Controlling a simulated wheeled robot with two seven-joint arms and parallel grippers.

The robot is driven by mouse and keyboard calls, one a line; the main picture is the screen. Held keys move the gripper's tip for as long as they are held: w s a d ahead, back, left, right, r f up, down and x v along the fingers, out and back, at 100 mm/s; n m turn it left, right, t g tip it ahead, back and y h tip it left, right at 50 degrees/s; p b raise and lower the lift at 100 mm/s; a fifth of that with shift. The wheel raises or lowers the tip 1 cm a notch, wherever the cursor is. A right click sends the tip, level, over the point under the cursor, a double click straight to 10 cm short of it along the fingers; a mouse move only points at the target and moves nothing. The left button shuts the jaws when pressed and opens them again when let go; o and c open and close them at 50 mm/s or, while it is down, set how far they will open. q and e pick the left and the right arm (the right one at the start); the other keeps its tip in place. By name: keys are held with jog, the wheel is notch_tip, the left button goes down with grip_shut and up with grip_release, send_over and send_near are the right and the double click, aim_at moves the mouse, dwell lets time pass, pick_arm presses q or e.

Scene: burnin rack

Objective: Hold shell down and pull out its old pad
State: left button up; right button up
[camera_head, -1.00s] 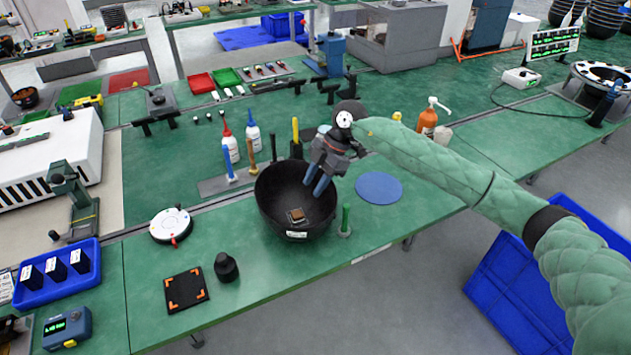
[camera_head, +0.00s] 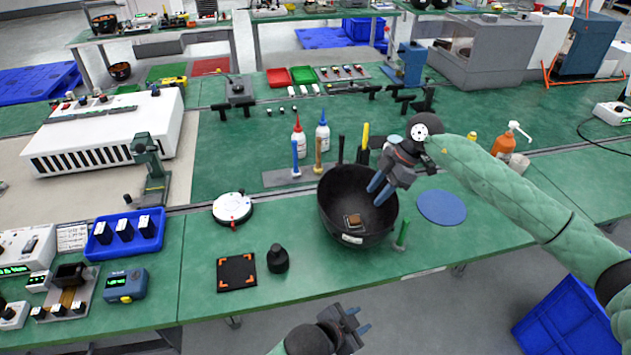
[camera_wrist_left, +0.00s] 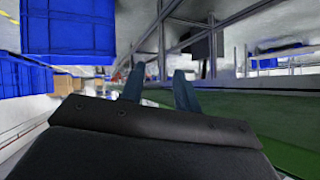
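The shell, a black bowl (camera_head: 335,194) with a white label on its front, stands on the green bench. The old pad, a small brownish square (camera_head: 353,220), lies inside at the bottom of the bowl. My right gripper (camera_head: 380,195) hangs over the bowl's right side, its two blue fingers apart and pointing down; nothing shows between them. Whether they touch the rim I cannot tell. My left gripper (camera_head: 361,320) is in front of the bench edge, away from the bowl. In the left wrist view its fingers (camera_wrist_left: 160,88) are apart and empty.
A blue disc (camera_head: 442,207) lies right of the bowl, with a green post (camera_head: 402,235) close to it. Bottles (camera_head: 299,143) and upright tools stand behind. A black cone-like piece (camera_head: 278,260) and a black square plate (camera_head: 237,273) lie to the left.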

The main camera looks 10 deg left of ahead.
pick_arm(q)
notch_tip(320, 180, up, 6)
jog(key=w+d+m+h, duration=0.2)
jog(key=m, duration=0.2)
notch_tip(320, 180, up, 16)
jog(key=m+g+y, duration=0.6)
jog(key=m+y, duration=0.1)
jog(key=m, duration=1.4)
send_over(323, 204)
jog(key=s+a, duration=0.2)
jog(key=shift+w+x, duration=0.2)
jog(key=shift+x, duration=3.65)
jog(key=shift+a, duration=0.1)
